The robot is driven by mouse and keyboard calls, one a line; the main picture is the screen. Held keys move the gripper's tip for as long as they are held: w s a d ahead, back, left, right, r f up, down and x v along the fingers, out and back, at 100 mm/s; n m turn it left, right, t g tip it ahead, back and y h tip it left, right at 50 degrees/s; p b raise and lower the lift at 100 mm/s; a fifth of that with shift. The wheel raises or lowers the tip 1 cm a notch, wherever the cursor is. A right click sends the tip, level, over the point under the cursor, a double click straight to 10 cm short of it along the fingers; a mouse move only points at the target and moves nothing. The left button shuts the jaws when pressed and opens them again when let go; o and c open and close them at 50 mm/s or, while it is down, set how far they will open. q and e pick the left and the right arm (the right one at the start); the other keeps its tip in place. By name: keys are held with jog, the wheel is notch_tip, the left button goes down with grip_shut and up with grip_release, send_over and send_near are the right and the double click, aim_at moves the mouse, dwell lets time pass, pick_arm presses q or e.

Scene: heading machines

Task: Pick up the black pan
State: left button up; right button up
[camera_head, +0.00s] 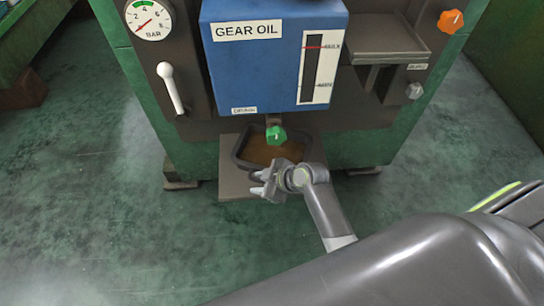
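The black pan (242,152) holds brownish liquid and sits on a grey plate (236,183) at the foot of the machine, below the green drain knob (276,135). My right gripper (257,184) is at the pan's near right side, its fingers pointing left. Its two fingertips show apart, with a gap between them. I cannot tell whether the pan's near rim lies between them. The gripper and wrist hide the pan's near right part. My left gripper is not in view.
The machine carries a blue gear oil tank (262,60) above the pan, a pressure gauge (148,20), a white-handled lever (171,88) and a small shelf (376,38). Machine feet (180,178) flank the plate. The green floor (110,230) in front is clear.

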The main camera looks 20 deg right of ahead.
jog(key=shift+c, duration=0.3)
grip_shut()
jog(key=shift+r, duration=0.1)
